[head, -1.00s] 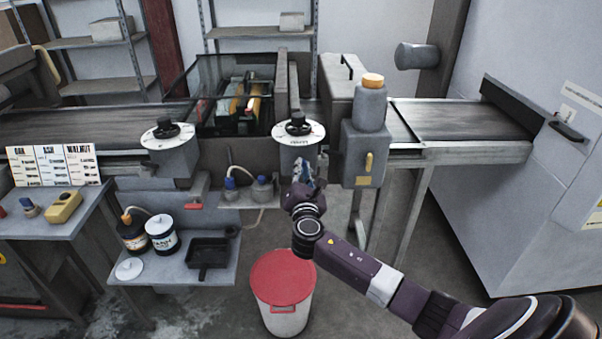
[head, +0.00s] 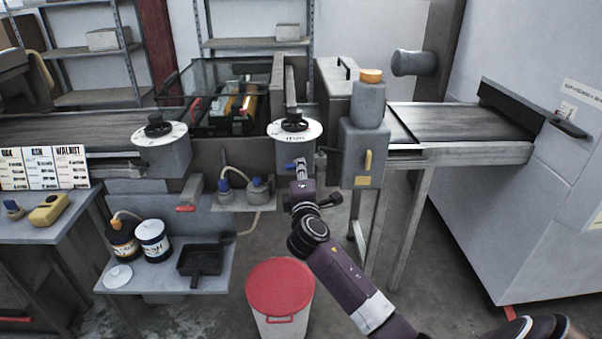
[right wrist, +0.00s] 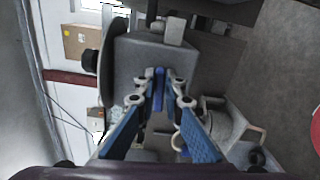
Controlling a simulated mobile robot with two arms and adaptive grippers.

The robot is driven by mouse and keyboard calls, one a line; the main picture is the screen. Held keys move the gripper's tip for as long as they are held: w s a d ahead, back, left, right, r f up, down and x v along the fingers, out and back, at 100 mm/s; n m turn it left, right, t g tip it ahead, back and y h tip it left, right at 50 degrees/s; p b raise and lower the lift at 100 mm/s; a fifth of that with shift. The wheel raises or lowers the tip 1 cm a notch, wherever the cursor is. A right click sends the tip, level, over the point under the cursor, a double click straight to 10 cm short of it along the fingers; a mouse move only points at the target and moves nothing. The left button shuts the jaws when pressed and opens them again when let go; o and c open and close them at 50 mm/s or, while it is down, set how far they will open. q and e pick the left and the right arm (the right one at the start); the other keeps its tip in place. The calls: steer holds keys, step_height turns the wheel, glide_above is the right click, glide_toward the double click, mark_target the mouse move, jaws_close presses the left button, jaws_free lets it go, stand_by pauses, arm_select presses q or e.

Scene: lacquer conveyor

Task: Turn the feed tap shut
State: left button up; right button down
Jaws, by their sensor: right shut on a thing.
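The feed tap shows as a small blue handle (right wrist: 159,76) under the grey box of the right dial in the right wrist view. My right gripper (right wrist: 160,88) is shut on this blue handle, with its blue-padded fingers meeting on either side of it. In the head view my right gripper (head: 298,166) is just below the right dial box (head: 295,145), and the handle is mostly hidden by it. My left gripper is not in view.
A yellow lever (head: 368,161) is on the grey unit to the right. A red lever (head: 186,208) sits left of two blue-capped pots. A shelf (head: 212,276) holds cans and a black tray. A red-lidded bin (head: 281,287) stands on the floor below my arm.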

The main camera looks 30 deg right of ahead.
steer(key=shift+f+m+b, duration=0.15)
steer(key=shift+m+b, duration=0.15)
steer(key=shift+m, duration=0.3)
steer(key=c, duration=2)
jaws_free()
steer(key=shift+c, duration=0.2)
steer(key=shift+s, duration=0.1)
steer(key=v, duration=1.2)
